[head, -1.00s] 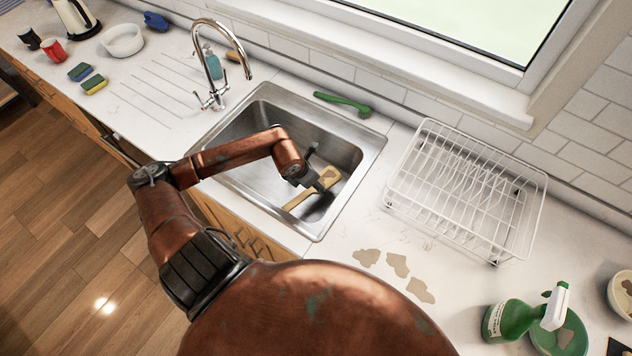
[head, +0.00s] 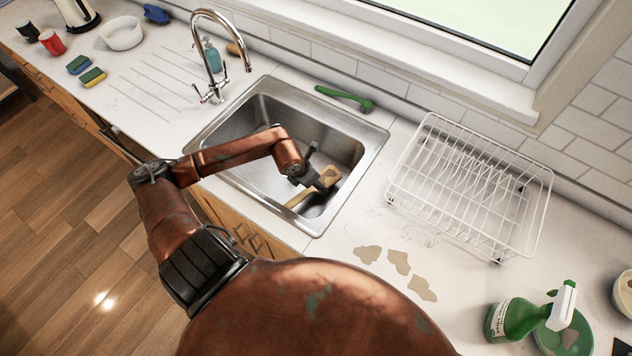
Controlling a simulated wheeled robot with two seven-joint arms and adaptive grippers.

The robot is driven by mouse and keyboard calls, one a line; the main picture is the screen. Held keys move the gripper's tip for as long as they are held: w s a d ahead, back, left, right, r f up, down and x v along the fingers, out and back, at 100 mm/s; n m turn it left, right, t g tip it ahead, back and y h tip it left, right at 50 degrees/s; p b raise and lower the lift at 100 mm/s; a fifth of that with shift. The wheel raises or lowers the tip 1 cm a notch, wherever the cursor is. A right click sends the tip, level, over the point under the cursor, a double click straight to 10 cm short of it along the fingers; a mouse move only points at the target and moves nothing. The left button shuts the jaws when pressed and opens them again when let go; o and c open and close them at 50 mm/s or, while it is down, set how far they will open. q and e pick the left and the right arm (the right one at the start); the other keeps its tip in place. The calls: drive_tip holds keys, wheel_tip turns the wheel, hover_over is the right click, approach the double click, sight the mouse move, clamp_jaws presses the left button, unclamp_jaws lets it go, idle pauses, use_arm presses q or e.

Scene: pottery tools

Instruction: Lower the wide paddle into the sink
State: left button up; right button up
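The wide paddle (head: 301,197) is a flat tan wooden tool inside the steel sink (head: 258,122). It lies slanted near the sink's front right, and part of it is hidden behind my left gripper (head: 322,180). My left gripper reaches down into the sink and its fingers are at the paddle. I cannot make out whether the fingers are closed on it or whether the paddle touches the sink floor. My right gripper is not in view.
A chrome tap (head: 218,60) stands behind the sink's left side. A green brush (head: 345,98) lies behind the sink. A white wire rack (head: 470,190) stands to the right.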

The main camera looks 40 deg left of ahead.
sight(313, 187)
use_arm(q)
drive_tip(key=shift+f+b, duration=0.4)
drive_tip(key=shift+f, duration=0.2)
idle(0.3)
drive_tip(key=shift+f+b, duration=0.3)
drive_tip(key=shift+f, duration=0.1)
drive_tip(key=shift+f+b, duration=0.9)
drive_tip(key=shift+f, duration=0.4)
idle(0.7)
drive_tip(key=o, duration=1.3)
drive_tip(key=shift+r, duration=0.1)
drive_tip(key=v, duration=1.2)
